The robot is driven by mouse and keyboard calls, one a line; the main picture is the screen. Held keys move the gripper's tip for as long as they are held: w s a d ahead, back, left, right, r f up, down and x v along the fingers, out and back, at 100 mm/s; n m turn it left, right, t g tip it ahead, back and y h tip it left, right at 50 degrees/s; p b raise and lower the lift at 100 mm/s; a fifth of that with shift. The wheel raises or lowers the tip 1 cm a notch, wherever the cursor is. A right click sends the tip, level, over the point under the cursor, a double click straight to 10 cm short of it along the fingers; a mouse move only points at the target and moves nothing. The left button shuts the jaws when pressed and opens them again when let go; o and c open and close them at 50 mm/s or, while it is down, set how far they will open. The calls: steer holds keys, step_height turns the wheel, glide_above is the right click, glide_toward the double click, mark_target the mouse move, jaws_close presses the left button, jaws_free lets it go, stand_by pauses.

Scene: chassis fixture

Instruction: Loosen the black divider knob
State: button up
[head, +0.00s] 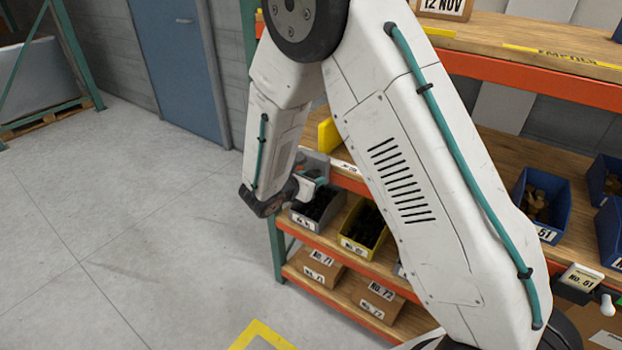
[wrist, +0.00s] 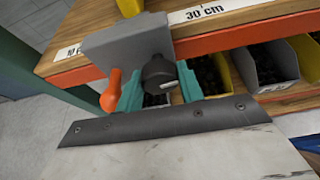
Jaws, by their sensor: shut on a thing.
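The black divider knob (wrist: 159,71) shows in the wrist view on the front of a grey divider bracket (wrist: 125,43) at the shelf edge. A white line marks the knob's face. My gripper (wrist: 158,83) has its two teal fingers on either side of the knob and is shut on it. An orange lever (wrist: 109,91) hangs from the bracket, left of the knob and close to the left finger. In the head view my gripper (head: 311,182) is at the shelf's left end, by the grey bracket (head: 313,163); the knob is too small to make out there.
The wooden shelf (wrist: 222,24) has an orange front beam and a "30 cm" label. Grey and yellow bins (head: 364,226) with dark parts stand on the shelf below, with cardboard boxes (head: 318,267) lower down. Open floor (head: 130,230) lies to the left.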

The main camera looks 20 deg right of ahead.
steer(key=n+g+h, duration=0.1)
steer(key=n, duration=0.2)
steer(key=shift+w+g, duration=0.1)
steer(key=shift+g, duration=0.2)
steer(key=n+g+h, duration=0.1)
steer(key=n, duration=0.1)
steer(key=shift+f+n+h, duration=0.1)
steer(key=shift+n+h, duration=0.2)
steer(key=shift+h, duration=0.1)
steer(key=n+g+h, duration=0.1)
steer(key=n, duration=0.2)
steer(key=shift+a+h, duration=0.1)
steer(key=shift+h, duration=0.2)
steer(key=shift+n+h, duration=0.6)
steer(key=shift+n, duration=0.8)
steer(key=o, duration=0.7)
